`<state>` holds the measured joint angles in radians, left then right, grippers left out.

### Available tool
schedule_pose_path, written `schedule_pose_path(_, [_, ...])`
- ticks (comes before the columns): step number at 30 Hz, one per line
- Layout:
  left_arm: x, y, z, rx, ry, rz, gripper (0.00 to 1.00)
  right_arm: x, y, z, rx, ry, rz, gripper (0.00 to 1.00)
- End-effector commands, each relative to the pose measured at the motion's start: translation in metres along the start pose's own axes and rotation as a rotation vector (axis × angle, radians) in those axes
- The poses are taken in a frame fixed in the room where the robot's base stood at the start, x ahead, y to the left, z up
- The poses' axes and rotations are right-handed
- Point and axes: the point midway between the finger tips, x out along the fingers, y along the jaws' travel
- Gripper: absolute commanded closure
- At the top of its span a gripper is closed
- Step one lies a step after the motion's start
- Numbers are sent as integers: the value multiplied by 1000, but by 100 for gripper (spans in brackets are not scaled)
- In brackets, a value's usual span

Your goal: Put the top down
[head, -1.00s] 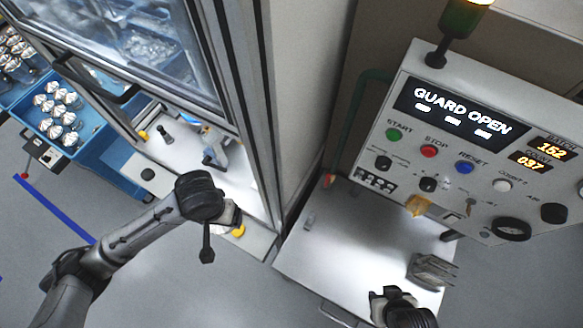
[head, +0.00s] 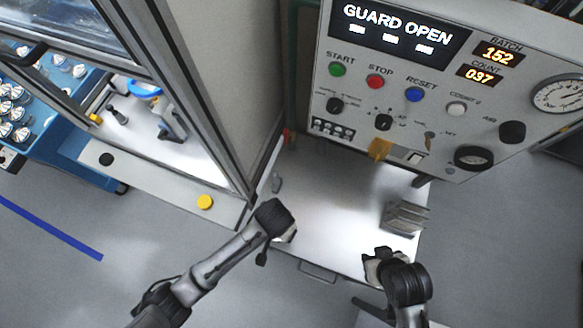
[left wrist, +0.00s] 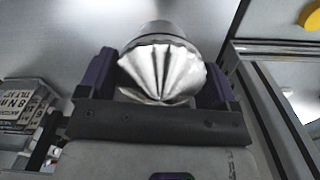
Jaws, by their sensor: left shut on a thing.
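The top (left wrist: 160,72), a shiny silver metal piece with a ribbed, fluted face, sits between the two dark fingers of my left gripper (left wrist: 158,82) in the left wrist view. The fingers touch it on both sides. In the head view my left gripper (head: 286,236) is above the front left part of the white worktable (head: 335,190), and its wrist hides most of the top there. A gap between the top and the table cannot be judged. My right gripper (head: 376,262) is at the table's front right edge; its fingers are too unclear to read.
A grey slotted metal block (head: 404,217) stands at the table's right. The table's middle is clear. The control panel (head: 440,110) reading "GUARD OPEN" overhangs the back. A machine ledge with a yellow button (head: 205,202) is left.

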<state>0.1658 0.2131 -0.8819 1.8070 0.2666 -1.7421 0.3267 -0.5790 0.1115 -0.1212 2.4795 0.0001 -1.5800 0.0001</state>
Motion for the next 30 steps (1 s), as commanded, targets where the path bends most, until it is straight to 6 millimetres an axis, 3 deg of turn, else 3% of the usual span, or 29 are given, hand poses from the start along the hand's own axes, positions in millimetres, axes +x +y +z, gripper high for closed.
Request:
schedule_pose_path(6, [25, -3, -44, -1, 0, 0, 45, 0, 2, 0, -4, 0, 4, 57])
schedule_pose_path(12, [39, -5, -66, -1, 0, 0, 45, 0, 4, 1, -11, -2, 11, 57])
schedule_pose_path(19, [46, -5, -73, -1, -1, 1, 45, 0, 4, 1, -12, -2, 12, 57])
schedule_pose_path(30, [82, -6, -73, -2, 0, 0, 45, -1, 2, 0, -5, -1, 6, 57])
